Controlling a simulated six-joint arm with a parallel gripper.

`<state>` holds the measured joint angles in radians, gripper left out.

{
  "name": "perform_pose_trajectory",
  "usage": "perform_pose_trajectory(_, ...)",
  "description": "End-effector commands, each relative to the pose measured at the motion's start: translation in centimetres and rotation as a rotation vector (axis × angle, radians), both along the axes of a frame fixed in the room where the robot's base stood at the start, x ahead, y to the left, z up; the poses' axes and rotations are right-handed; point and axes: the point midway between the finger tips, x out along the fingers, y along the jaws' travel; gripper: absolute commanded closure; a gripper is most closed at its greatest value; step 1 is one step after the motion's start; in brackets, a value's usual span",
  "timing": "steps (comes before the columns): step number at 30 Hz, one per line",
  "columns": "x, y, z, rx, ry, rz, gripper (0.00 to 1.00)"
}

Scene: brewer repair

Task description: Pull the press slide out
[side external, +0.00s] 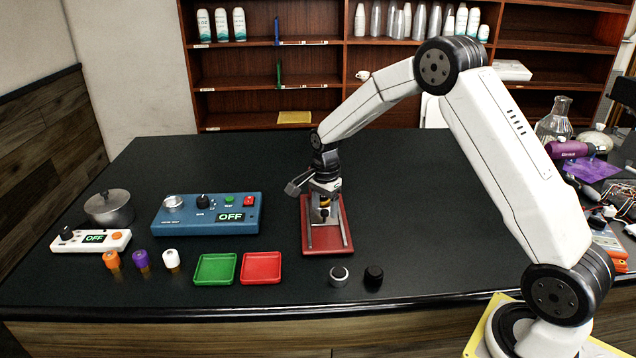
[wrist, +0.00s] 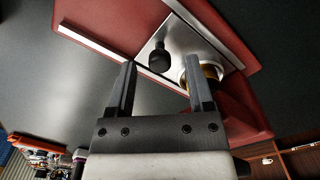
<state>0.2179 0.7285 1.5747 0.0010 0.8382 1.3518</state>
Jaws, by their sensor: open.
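The press (side external: 343,236) has a red base with two pale rails and stands mid-table in the side view. Its slide, a metal plate (wrist: 180,45) with a black knob (wrist: 160,58), shows in the wrist view. A pale ring with a brass-coloured part (wrist: 205,72) sits at the plate's right, partly hidden by a finger. My gripper (wrist: 158,78) is open, and its fingertips point at the plate, one to each side of the knob in the picture. I cannot tell how far the fingertips are from the knob. In the side view my gripper (side external: 324,199) hides part of the press.
A blue control box (side external: 180,226), green tray (side external: 215,283) and red tray (side external: 261,281) are left of the press. A silver knob (side external: 339,276) and black knob (side external: 373,276) stand in front, near the table's front edge. Table behind the press is clear.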

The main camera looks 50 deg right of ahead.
Motion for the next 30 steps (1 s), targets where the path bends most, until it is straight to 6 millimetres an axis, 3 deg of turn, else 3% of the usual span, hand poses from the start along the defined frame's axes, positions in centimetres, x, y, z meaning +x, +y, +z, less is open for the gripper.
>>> perform_pose_trajectory(13, -0.02, 0.01, -0.95, 0.000, 0.000, 0.000, 0.33)
perform_pose_trajectory(19, -0.02, 0.00, -0.93, 0.000, 0.000, 0.000, 0.97)
perform_pose_trajectory(20, -0.02, 0.00, -0.93, 0.000, 0.000, 0.000, 1.00)
perform_pose_trajectory(30, -0.02, 0.00, -0.90, 0.000, 0.000, 0.000, 1.00)
